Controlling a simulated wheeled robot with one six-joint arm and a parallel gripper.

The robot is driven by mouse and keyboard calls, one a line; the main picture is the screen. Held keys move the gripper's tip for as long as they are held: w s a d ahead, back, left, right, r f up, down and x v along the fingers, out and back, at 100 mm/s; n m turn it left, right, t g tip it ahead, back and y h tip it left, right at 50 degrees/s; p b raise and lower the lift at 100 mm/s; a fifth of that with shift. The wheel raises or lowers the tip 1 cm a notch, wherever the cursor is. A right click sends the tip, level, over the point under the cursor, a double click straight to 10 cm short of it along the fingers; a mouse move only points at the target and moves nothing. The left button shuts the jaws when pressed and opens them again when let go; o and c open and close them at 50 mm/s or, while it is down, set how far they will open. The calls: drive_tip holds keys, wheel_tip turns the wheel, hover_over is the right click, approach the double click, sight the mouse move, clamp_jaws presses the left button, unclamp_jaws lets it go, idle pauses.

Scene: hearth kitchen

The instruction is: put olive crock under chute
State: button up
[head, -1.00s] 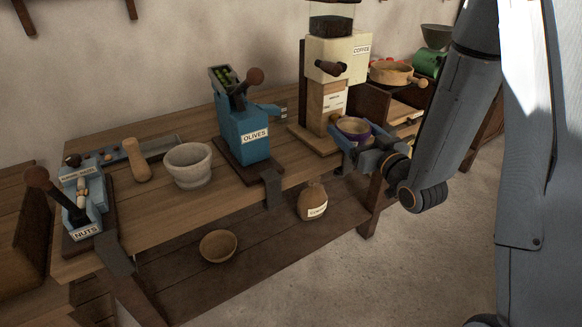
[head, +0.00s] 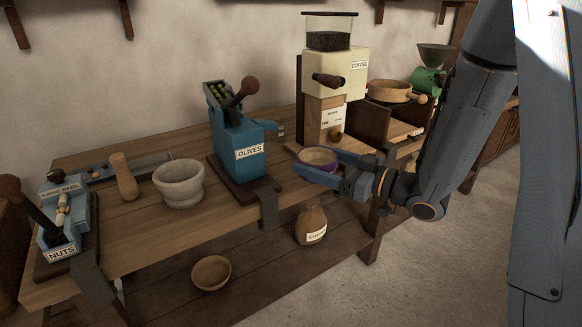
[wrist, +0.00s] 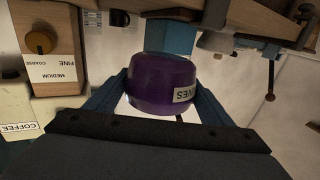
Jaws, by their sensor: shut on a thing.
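The olive crock (head: 318,165) is a small purple round pot, with a pale inside in the head view and a partly hidden label ending in "IVES" in the wrist view (wrist: 160,88). My gripper (head: 322,172) is shut on it, one finger on each side, and holds it upright near the bench's front edge, before the coffee grinder. The blue olive dispenser (head: 238,145), labelled OLIVES, stands to the left with green olives on top.
The cream coffee grinder (head: 333,80) stands behind the crock. A stone mortar (head: 180,187), a wooden pestle (head: 124,178) and the nuts dispenser (head: 62,225) are at left. A sack (head: 311,226) and a wooden bowl (head: 211,273) sit on the lower shelf.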

drive_tip(key=w+a+f, duration=0.1)
drive_tip(key=w+a, duration=0.1)
drive_tip(key=w, duration=0.1)
drive_tip(key=w+a, duration=0.2)
drive_tip(key=w, duration=0.1)
drive_tip(key=w+a+f, duration=0.1)
drive_tip(key=w+a, duration=0.1)
drive_tip(key=w, duration=0.1)
drive_tip(key=shift+w+a+f+p, duration=0.1)
drive_tip(key=shift+w+f+p, duration=0.05)
drive_tip(key=shift+f+p, duration=0.2)
wheel_tip(320, 180, down, 3)
drive_tip(key=shift+f, duration=0.2)
drive_tip(key=shift+w+a+f, duration=0.1)
drive_tip(key=shift+f, duration=0.35)
drive_tip(key=shift+f, duration=0.1)
drive_tip(key=o, duration=1.3)
